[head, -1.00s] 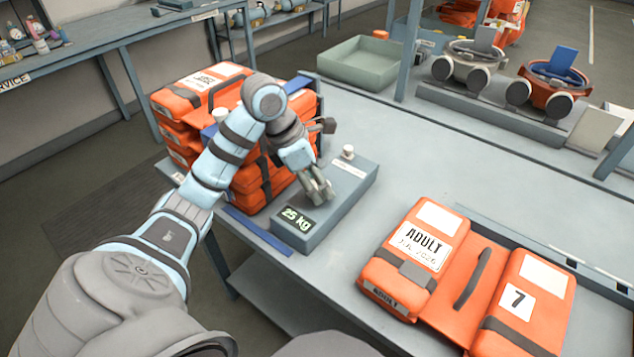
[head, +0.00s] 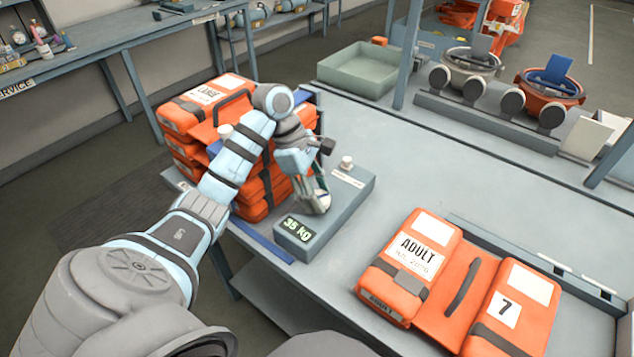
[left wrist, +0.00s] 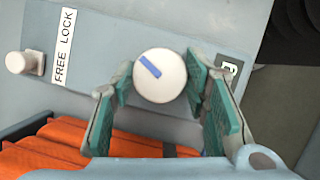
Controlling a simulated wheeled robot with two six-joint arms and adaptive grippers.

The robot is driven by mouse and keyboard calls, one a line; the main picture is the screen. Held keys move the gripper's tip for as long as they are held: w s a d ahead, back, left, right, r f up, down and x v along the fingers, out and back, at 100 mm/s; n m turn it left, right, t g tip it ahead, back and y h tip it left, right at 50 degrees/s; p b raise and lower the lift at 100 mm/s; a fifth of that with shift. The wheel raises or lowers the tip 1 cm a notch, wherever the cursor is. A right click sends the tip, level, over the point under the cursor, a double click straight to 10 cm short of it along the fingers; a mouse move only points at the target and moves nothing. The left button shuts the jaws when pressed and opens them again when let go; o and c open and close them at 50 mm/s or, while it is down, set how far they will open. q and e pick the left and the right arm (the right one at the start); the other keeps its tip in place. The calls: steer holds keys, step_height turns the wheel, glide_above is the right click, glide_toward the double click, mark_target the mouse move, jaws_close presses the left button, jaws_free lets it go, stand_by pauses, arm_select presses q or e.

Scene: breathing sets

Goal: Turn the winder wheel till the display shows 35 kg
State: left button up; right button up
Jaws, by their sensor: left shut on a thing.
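The winder box (head: 345,205) is a grey-blue block on the bench with a lit display (head: 298,229) that reads 35 kg. The winder wheel (left wrist: 160,75) is a round white knob with a blue mark, seen in the left wrist view. My left gripper (head: 322,203) is over the box, and in the left wrist view its fingers (left wrist: 158,88) are shut on the wheel from both sides. In the head view the gripper mostly hides the wheel. A small white knob (head: 347,162) stands on the box beside the FREE LOCK label (left wrist: 63,47). My right gripper is not in view.
Stacked orange vests (head: 190,118) stand just left of the box, close to my left arm. An open orange vest pack (head: 405,262) marked ADULT lies to the right. A green tray (head: 365,72) and masks on a stand (head: 500,115) are farther back. The bench middle is clear.

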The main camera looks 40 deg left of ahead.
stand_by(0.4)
arm_select(q)
steer(key=o, duration=1.1)
steer(key=shift+o, duration=0.2)
